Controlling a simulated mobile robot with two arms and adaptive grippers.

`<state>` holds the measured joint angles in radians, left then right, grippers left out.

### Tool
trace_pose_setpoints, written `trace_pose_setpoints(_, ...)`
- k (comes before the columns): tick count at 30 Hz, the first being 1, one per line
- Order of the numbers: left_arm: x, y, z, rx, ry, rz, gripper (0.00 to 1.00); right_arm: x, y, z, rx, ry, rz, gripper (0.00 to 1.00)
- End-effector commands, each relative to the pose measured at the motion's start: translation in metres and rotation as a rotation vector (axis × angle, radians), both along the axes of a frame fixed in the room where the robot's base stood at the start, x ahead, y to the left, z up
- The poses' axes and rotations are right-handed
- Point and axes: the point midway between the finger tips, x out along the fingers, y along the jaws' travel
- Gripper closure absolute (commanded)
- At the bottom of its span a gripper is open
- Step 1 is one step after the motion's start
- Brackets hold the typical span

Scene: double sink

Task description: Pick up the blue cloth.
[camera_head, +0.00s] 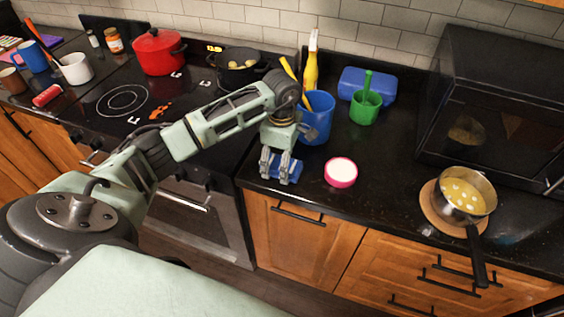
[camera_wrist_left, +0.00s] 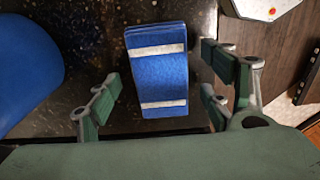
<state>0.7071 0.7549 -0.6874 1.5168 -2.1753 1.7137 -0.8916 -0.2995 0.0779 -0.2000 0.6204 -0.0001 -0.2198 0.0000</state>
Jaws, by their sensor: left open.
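The blue cloth (camera_wrist_left: 158,75) is a folded blue block with two pale stripes, lying on the black countertop (camera_head: 395,155) near its front edge. In the head view the cloth (camera_head: 292,170) is partly hidden behind my left gripper (camera_head: 277,180), which points down right at it. In the left wrist view, my left gripper (camera_wrist_left: 160,100) is open, with one finger on each side of the cloth and a gap visible on the left. I cannot tell how high the fingertips are above the counter. My right gripper is not in view.
A blue container (camera_head: 317,122) stands close behind my left gripper. A pink-rimmed white bowl (camera_head: 341,172) sits just right of it. A pot (camera_head: 466,192) on a round board is farther right. The stove (camera_head: 125,102) with a red pot (camera_head: 158,52) lies left.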

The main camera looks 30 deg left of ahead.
Motion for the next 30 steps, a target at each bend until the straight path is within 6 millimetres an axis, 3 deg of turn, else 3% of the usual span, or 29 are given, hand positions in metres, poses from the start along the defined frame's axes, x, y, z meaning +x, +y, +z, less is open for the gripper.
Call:
trace_pose_setpoints(9,0.0001,-0.0005,-0.0079,-0.001,-0.001,0.0,0.27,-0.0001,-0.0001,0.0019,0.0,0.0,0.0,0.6)
trace_pose_setpoints(25,0.0001,-0.0004,-0.0074,-0.001,-0.001,0.0,0.73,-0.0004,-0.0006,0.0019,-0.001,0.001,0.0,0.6)
trace_pose_setpoints(30,0.0001,-0.0004,-0.0072,-0.001,-0.001,0.0,0.75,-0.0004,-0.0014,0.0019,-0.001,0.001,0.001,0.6)
